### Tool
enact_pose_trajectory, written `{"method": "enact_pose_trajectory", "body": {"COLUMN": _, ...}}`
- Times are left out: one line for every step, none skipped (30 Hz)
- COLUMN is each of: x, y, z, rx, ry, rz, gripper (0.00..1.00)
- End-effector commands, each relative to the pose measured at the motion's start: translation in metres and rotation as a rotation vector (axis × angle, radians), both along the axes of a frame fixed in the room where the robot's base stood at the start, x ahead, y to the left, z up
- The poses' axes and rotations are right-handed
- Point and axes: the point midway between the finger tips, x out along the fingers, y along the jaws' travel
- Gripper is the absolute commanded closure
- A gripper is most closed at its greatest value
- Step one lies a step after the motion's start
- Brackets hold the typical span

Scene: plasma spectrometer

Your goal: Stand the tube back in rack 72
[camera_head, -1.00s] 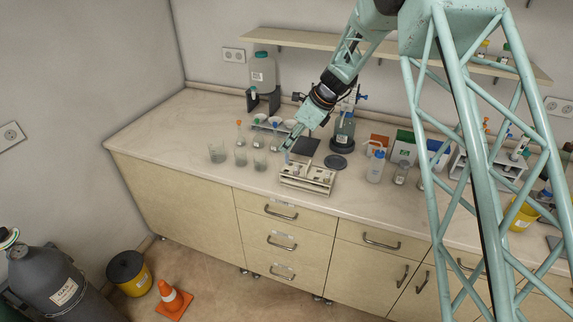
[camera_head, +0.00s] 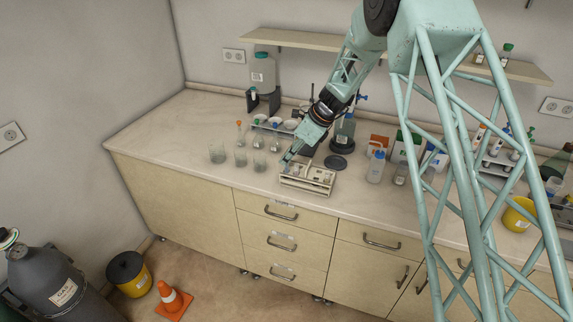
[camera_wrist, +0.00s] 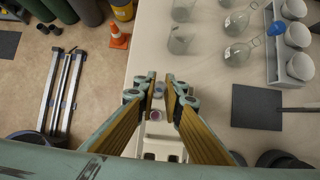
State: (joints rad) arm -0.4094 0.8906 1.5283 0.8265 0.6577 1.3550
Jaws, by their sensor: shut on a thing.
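The pale rack (camera_head: 306,184) stands near the counter's front edge in the head view, with lighter items in it. In the wrist view the rack (camera_wrist: 148,143) lies beneath and between the fingers. My gripper (camera_head: 286,163) is low at the rack's left end. In the wrist view my gripper (camera_wrist: 159,82) is shut on the tube (camera_wrist: 158,90), seen nearly end-on as a small pale round shape. A dark purple-rimmed round thing (camera_wrist: 156,115) shows just below it; I cannot tell whether it is another tube or a rack opening. The rack's number and the tube's lower end are not readable.
Several glass beakers (camera_head: 240,158) stand left of the rack. A row of white cups in a holder (camera_head: 275,125) is behind.

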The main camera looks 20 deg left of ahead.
Motion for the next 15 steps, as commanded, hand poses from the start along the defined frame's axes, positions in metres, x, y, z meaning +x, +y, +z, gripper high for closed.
{"method": "enact_pose_trajectory", "body": {"x": 0.000, "y": 0.000, "z": -0.006, "rx": -0.001, "ry": 0.001, "rz": 0.000, "gripper": 0.99}}
{"method": "enact_pose_trajectory", "body": {"x": 0.000, "y": 0.000, "z": -0.010, "rx": 0.000, "ry": 0.001, "rz": 0.000, "gripper": 0.99}}
{"method": "enact_pose_trajectory", "body": {"x": 0.000, "y": 0.000, "z": -0.014, "rx": -0.001, "ry": 0.002, "rz": 0.001, "gripper": 0.99}}
{"method": "enact_pose_trajectory", "body": {"x": -0.001, "y": 0.000, "z": -0.017, "rx": -0.001, "ry": 0.002, "rz": 0.001, "gripper": 0.99}}
{"method": "enact_pose_trajectory", "body": {"x": -0.001, "y": 0.000, "z": -0.020, "rx": -0.001, "ry": 0.002, "rz": 0.001, "gripper": 0.99}}
{"method": "enact_pose_trajectory", "body": {"x": -0.001, "y": 0.000, "z": -0.023, "rx": -0.001, "ry": 0.002, "rz": 0.001, "gripper": 0.99}}
{"method": "enact_pose_trajectory", "body": {"x": -0.001, "y": 0.000, "z": -0.025, "rx": -0.001, "ry": 0.002, "rz": 0.001, "gripper": 0.99}}
{"method": "enact_pose_trajectory", "body": {"x": -0.001, "y": 0.000, "z": -0.026, "rx": 0.000, "ry": 0.002, "rz": 0.001, "gripper": 0.99}}
{"method": "enact_pose_trajectory", "body": {"x": 0.000, "y": 0.000, "z": -0.027, "rx": 0.000, "ry": 0.001, "rz": 0.000, "gripper": 0.99}}
{"method": "enact_pose_trajectory", "body": {"x": 0.000, "y": 0.000, "z": -0.027, "rx": 0.000, "ry": 0.000, "rz": 0.001, "gripper": 0.99}}
{"method": "enact_pose_trajectory", "body": {"x": 0.000, "y": 0.000, "z": -0.027, "rx": 0.000, "ry": 0.000, "rz": 0.001, "gripper": 0.99}}
{"method": "enact_pose_trajectory", "body": {"x": 0.000, "y": 0.000, "z": -0.027, "rx": 0.000, "ry": 0.000, "rz": 0.001, "gripper": 0.99}}
{"method": "enact_pose_trajectory", "body": {"x": 0.000, "y": 0.000, "z": -0.027, "rx": 0.000, "ry": 0.000, "rz": 0.001, "gripper": 0.99}}
{"method": "enact_pose_trajectory", "body": {"x": 0.000, "y": 0.000, "z": -0.027, "rx": 0.000, "ry": 0.000, "rz": 0.001, "gripper": 0.99}}
{"method": "enact_pose_trajectory", "body": {"x": 0.000, "y": 0.000, "z": -0.027, "rx": 0.000, "ry": 0.000, "rz": 0.001, "gripper": 0.99}}
